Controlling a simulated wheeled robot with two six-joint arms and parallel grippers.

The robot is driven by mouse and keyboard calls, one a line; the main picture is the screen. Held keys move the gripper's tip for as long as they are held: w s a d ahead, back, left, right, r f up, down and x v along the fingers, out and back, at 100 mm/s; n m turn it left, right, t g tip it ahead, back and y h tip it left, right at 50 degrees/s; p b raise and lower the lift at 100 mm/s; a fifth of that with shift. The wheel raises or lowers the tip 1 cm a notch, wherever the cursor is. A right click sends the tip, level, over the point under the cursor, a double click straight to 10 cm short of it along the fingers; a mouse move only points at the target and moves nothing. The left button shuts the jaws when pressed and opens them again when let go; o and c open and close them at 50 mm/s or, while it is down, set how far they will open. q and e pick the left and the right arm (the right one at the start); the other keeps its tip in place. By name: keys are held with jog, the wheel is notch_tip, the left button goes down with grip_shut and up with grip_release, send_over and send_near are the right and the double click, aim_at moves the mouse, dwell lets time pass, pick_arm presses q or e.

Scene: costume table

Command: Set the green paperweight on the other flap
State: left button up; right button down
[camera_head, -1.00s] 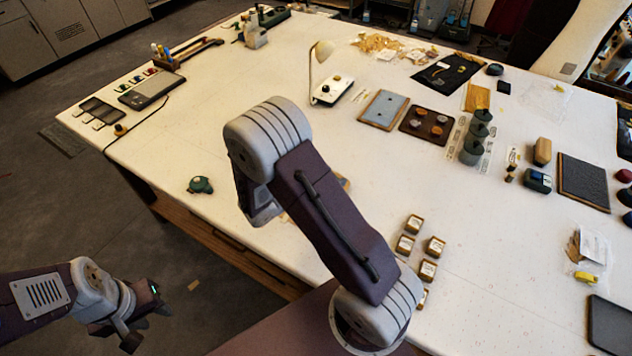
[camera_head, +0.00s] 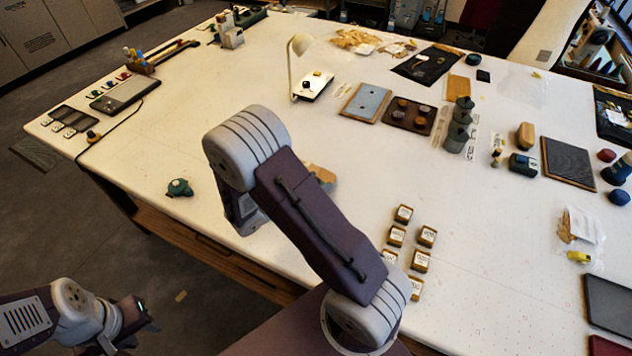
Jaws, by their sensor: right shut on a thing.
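A small dark green rounded object (camera_head: 179,187) sits alone near the table's front left edge. I cannot tell if it is the paperweight. A tan flat piece (camera_head: 322,174) shows partly behind my right arm. I cannot tell if it is one of the flaps. My right arm crosses the middle of the view over the table's front edge. It hides its own gripper and anything held there. My left gripper (camera_head: 141,334) is low at the left, off the table, with its fingers seemingly apart and empty.
The white table (camera_head: 230,110) has several small labelled boxes (camera_head: 427,236) right of my right arm. The tabletop around the green object is mostly clear.

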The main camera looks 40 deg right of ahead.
jog(key=shift+a+f+b, duration=0.1)
jog(key=shift+f+b, duration=1.9)
jog(key=shift+f, duration=0.35)
dwell(0.4)
jog(key=c, duration=0.9)
grip_release()
jog(key=shift+o, duration=1.1)
jog(key=shift+f, duration=0.1)
